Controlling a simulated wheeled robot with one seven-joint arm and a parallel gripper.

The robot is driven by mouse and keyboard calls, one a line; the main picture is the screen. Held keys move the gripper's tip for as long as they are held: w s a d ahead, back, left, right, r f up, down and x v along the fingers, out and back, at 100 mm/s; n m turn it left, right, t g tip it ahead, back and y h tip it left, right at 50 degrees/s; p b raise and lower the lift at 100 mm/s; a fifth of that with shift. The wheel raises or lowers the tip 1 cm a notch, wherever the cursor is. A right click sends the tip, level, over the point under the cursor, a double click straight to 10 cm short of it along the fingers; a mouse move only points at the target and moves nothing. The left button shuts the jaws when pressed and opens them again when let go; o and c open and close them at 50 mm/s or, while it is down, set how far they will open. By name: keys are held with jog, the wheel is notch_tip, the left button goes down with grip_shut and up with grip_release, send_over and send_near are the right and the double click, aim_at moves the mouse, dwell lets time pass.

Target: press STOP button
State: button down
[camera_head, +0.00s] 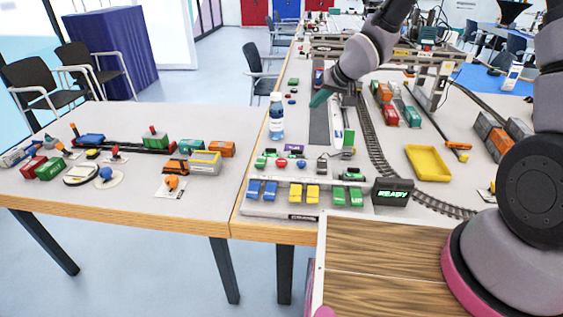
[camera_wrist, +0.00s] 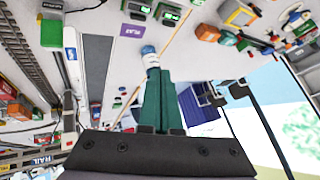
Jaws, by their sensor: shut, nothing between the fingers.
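In the head view, a control panel with coloured blocks (camera_head: 298,195) and round buttons lies at the near left edge of the right table. A red button (camera_head: 282,163) sits behind the blocks, between a green and a blue button; I cannot read a STOP label on it. Smaller red buttons (camera_head: 291,101) lie farther back, past the bottle. My gripper (camera_head: 317,100) is shut and empty, held in the air above the grey strip, behind and to the right of the panel. In the wrist view its teal fingers (camera_wrist: 154,75) are together, pointing toward a bottle.
A water bottle (camera_head: 276,118) stands upright behind the panel. A black READY display (camera_head: 393,192) stands at the panel's right end. Railway track (camera_head: 370,140) and a yellow tray (camera_head: 428,176) lie to the right. Toy trains cover the left table (camera_head: 130,205).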

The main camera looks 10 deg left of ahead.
aim_at(284, 163)
jog(key=s+a+f+n+g+y, duration=0.1)
jog(key=s+a+f+g+y, duration=0.1)
jog(key=s+a+f, duration=0.2)
jog(key=a+f, duration=0.3)
jog(key=a, duration=0.2)
jog(key=shift+f+y, duration=0.4)
jog(key=shift+s, duration=0.1)
jog(key=shift+f, duration=4.4)
jog(key=shift+f, duration=0.4)
jog(key=shift+f, duration=0.4)
jog(key=shift+r, duration=0.85)
